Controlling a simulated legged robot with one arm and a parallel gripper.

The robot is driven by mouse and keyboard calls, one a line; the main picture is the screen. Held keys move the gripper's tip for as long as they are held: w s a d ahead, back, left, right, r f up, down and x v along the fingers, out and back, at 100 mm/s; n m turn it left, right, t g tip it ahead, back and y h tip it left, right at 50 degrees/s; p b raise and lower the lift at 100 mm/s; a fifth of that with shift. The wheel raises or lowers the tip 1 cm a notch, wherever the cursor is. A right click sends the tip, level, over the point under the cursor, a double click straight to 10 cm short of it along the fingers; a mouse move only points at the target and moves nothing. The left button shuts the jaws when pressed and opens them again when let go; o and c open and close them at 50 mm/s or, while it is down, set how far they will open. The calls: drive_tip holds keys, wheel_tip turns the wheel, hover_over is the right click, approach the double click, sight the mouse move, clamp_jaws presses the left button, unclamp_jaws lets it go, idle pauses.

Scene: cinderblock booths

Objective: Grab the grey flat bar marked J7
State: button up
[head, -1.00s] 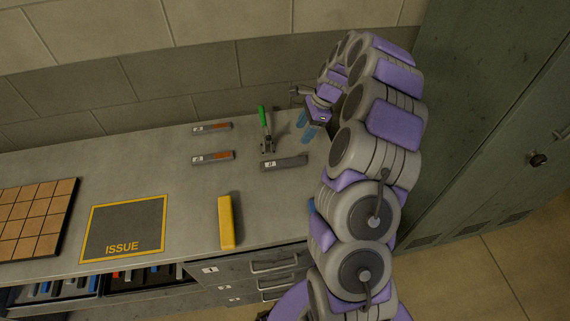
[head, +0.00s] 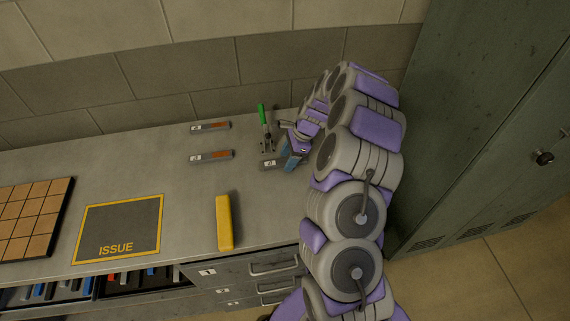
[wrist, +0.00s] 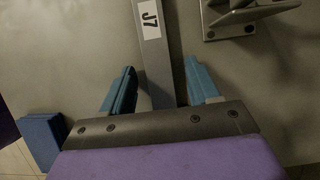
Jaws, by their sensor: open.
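The grey flat bar marked J7 (wrist: 152,45) lies on the counter in the wrist view, with its white J7 label near the top of the picture. It runs between the two blue fingers of my gripper (wrist: 157,90), which are open, one on each side with a gap to the bar. The near part of the bar is hidden behind the gripper body. In the head view the label end of the bar (head: 269,163) shows just left of my gripper (head: 291,156), which covers the rest.
A green-handled clamp (head: 265,128) stands just behind the bar. A yellow block (head: 224,222), the ISSUE mat (head: 119,228) and a tan tiled board (head: 32,218) lie on the counter. Green lockers (head: 480,130) stand right.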

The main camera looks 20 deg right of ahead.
drive_tip(key=shift+f, duration=0.1)
clamp_jaws()
idle(0.5)
